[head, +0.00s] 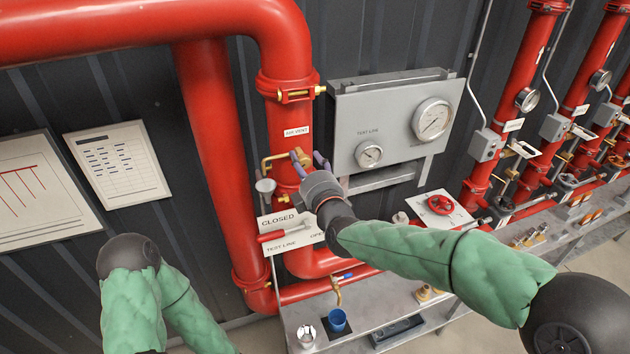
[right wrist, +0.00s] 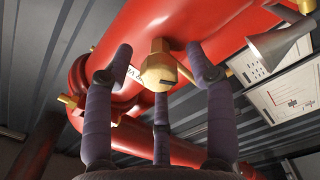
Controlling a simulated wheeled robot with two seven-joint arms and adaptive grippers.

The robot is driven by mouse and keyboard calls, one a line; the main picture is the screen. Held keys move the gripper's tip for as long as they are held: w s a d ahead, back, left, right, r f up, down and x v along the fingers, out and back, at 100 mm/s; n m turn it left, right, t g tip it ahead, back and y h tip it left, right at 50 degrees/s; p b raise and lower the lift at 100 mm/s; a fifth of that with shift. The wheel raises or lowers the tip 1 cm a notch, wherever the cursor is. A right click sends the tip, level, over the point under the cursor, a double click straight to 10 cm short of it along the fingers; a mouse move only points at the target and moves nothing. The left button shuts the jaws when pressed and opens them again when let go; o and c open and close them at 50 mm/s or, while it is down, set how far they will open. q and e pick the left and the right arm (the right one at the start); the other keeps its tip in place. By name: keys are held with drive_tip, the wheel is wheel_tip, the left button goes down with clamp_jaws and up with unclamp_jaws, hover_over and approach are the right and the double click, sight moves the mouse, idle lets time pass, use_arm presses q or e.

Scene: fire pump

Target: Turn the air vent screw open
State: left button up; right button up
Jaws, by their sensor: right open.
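The air vent screw is a brass hexagonal head with a dark slot (right wrist: 160,66), on the red pipe; in the head view the brass vent fitting (head: 299,157) sits below the "AIR VENT" label (head: 297,131). My right gripper (head: 310,163) is at this fitting. In the right wrist view its purple fingers (right wrist: 158,75) are spread open around the screw head, with a gap on each side. Part of the fitting is hidden behind the fingers in the head view. My left arm shows at lower left, but its gripper is not visible.
A bent brass outlet pipe runs left from the vent to a grey funnel (head: 265,186). Below are a "CLOSED/OPEN" test line sign (head: 277,222) with a red lever and a blue cup (head: 337,320). A grey gauge panel (head: 390,120) stands right of the gripper.

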drive_tip(key=v, duration=1.1)
drive_tip(key=shift+w, duration=0.1)
drive_tip(key=s+d+f+m+g+h+b, duration=0.15)
drive_tip(key=f+m+g+b, duration=0.45)
drive_tip(key=f, duration=1.6)
drive_tip(key=d+f+m+g+h+b, duration=0.2)
drive_tip(key=f+b, duration=0.5)
drive_tip(key=f, duration=1.4)
drive_tip(key=s+d+f+m+g+b, duration=0.1)
drive_tip(key=s+f+m+g+b, duration=0.2)
drive_tip(key=s+f, duration=0.4)
drive_tip(key=s+f+m+g+y+b, duration=0.1)
drive_tip(key=s+f+m+g+b, duration=0.2)
drive_tip(key=f, duration=1.4)
drive_tip(key=s+d+f+m+g+y+b, duration=0.1)
drive_tip(key=s+f+m+g+b, duration=0.1)
drive_tip(key=s+f+m+b, duration=0.5)
drive_tip(key=s+f, duration=0.4)
drive_tip(key=f, duration=0.1)
drive_tip(key=shift+d+g, duration=0.3)
drive_tip(key=shift+g, duration=0.1)
